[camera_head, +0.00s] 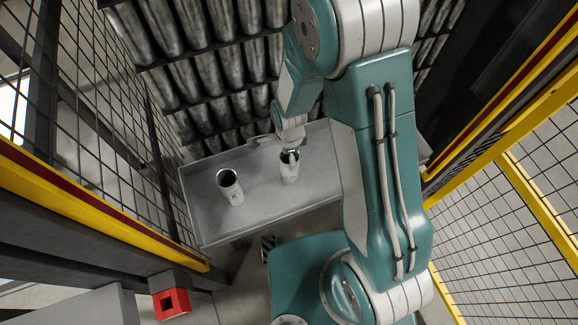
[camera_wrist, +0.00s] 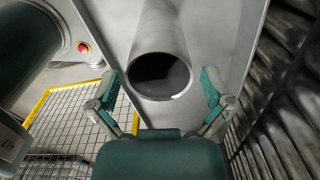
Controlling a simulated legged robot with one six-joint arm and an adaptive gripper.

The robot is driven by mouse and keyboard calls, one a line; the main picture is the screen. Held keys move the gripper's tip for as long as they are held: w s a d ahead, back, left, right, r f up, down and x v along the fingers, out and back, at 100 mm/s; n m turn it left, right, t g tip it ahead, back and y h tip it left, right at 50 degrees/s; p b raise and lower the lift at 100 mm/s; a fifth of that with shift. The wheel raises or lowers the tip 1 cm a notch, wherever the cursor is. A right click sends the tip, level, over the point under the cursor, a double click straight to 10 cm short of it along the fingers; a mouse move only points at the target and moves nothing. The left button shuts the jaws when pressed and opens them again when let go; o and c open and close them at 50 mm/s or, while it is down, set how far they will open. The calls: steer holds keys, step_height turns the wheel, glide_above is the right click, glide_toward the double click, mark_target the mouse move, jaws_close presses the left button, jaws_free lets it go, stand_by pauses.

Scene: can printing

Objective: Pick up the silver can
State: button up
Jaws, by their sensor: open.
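The two green-padded fingers of my gripper (camera_wrist: 160,86) are spread, one on each side of the rim. A gap seems to show on both sides.
Rows of metal cylinders (camera_head: 205,75) rise behind the tray. Mesh fencing with a yellow rail (camera_head: 95,205) is on the left, and another yellow frame (camera_head: 500,125) is on the right. A red box (camera_head: 170,304) is at the lower left.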

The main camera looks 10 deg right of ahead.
mark_target(288, 178)
steer(key=shift+a+f, duration=0.1)
steer(key=shift+f, duration=1.65)
steer(key=c, duration=0.5)
